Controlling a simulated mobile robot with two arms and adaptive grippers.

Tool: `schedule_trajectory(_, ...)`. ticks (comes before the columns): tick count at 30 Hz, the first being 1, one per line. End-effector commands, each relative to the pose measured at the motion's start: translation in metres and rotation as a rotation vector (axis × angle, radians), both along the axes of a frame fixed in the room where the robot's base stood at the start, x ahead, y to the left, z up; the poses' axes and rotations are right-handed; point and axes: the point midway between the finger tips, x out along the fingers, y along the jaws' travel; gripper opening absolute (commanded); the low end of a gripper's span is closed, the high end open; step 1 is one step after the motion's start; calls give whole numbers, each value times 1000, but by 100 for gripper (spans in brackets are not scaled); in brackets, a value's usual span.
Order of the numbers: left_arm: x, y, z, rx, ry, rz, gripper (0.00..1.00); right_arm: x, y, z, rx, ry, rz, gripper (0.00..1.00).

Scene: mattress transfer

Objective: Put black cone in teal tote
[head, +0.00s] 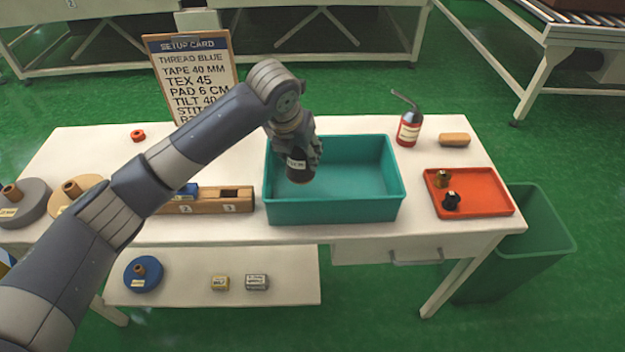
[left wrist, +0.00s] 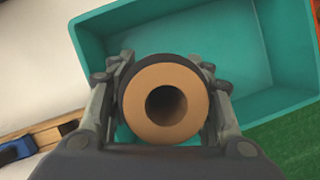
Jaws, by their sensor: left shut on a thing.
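My left gripper (head: 301,156) is shut on the black cone (head: 300,177), a dark piece with a white label. In the left wrist view the cone (left wrist: 189,88) shows end-on as a tan ring with a dark rim and an open hole, between the two fingers of my gripper (left wrist: 165,105). The teal tote (head: 335,211) stands mid-table and looks empty otherwise. The cone is over the left part of its opening; I cannot tell how far above the floor. The tote (left wrist: 260,110) also shows behind the cone in the left wrist view. My right gripper is out of view.
A wooden rack (head: 222,207) with a blue piece (head: 187,190) stands left of the tote. An orange tray (head: 483,195), a red oil can (head: 408,130) and a brown block (head: 454,139) are right. A setup card (head: 192,75) stands behind. Grey (head: 33,201) and tan spools lie left.

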Motion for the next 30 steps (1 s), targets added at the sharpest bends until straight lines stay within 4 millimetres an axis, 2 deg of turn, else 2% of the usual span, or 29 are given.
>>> schedule_trajectory(3,0,0,-19,0,0,1,14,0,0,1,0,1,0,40)
schedule_trajectory(10,0,0,-38,0,0,1,14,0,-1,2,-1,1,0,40)
schedule_trajectory(15,0,0,-62,0,0,1,14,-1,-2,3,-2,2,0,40)
schedule_trajectory(25,0,0,-67,0,-2,1,14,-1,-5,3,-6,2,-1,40)
schedule_trajectory(26,0,0,-67,1,-1,2,52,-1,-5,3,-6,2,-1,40)
schedule_trajectory(27,0,0,-67,1,-1,2,61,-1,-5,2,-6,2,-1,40)
schedule_trajectory(28,0,0,-67,1,-1,2,66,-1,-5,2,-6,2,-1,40)
schedule_trajectory(30,0,0,-67,1,-1,2,66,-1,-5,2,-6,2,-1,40)
